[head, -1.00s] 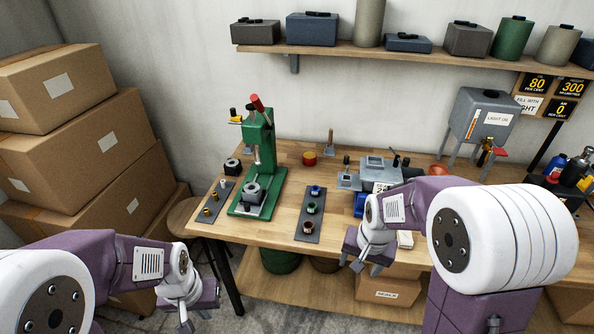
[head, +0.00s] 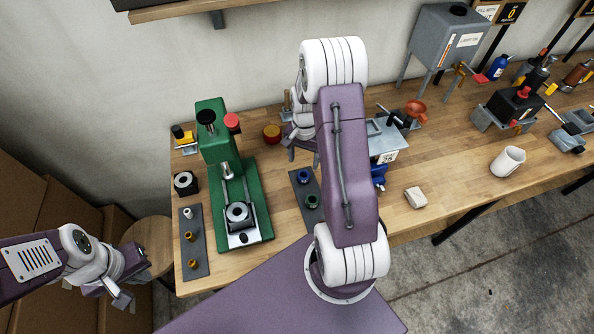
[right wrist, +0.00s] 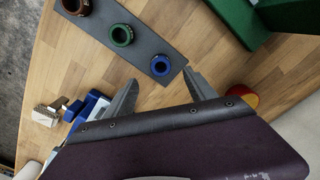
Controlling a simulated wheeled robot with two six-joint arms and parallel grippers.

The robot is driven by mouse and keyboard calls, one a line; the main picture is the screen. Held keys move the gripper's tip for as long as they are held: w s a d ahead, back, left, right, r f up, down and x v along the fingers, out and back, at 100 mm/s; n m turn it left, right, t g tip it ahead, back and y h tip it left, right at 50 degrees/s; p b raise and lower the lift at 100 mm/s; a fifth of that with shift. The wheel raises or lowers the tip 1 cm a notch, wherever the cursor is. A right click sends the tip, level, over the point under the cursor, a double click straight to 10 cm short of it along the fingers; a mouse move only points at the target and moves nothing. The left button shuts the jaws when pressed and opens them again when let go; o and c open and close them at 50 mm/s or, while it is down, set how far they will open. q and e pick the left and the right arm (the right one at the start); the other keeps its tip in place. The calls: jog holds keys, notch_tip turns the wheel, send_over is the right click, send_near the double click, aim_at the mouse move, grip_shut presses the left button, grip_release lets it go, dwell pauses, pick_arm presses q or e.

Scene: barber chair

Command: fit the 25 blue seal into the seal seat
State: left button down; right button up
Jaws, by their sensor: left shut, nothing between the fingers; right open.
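The blue seal (head: 303,176) is a ring standing at the far end of a dark strip (head: 299,188) on the bench. In the right wrist view the blue seal (right wrist: 160,66) lies just ahead of my open right gripper (right wrist: 163,88), between the lines of its fingers, not held. In the head view my right arm partly hides this gripper (head: 295,150). A grey round fixture (head: 238,214) sits on the green press base, and a black block with a pale ring (head: 184,182) stands left of it; I cannot tell which is the seal seat. My left gripper (head: 121,298) is shut and empty, off the bench's left.
A green seal (right wrist: 121,35) and a brown seal (right wrist: 75,5) share the strip. The green press (head: 216,145) stands left of it.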

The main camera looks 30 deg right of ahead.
aim_at(304, 175)
jog(key=shift+s+f+p, duration=0.3)
jog(key=shift+s+f, duration=0.25)
jog(key=shift+s, duration=0.15)
jog(key=shift+w+a+f, duration=0.1)
jog(key=shift+w+f, duration=0.1)
jog(key=shift+f, duration=0.35)
jog(key=shift+w+a+f, duration=0.1)
jog(key=shift+w+f, duration=0.1)
jog(key=shift+f, duration=0.35)
jog(key=shift+w+f, duration=0.25)
jog(key=shift+w+f+p, duration=0.1)
jog(key=shift+f+p, duration=0.15)
jog(key=shift+p, duration=0.2)
jog(key=f, duration=0.2)
jog(key=f+p, duration=0.1)
jog(key=shift+d+f, duration=0.35)
jog(key=shift+f, duration=0.35)
jog(key=shift+w+f, duration=0.1)
grip_shut()
pick_arm(q)
jog(key=r, duration=0.3)
jog(key=shift+s+a, duration=0.1)
jog(key=shift+s, duration=0.15)
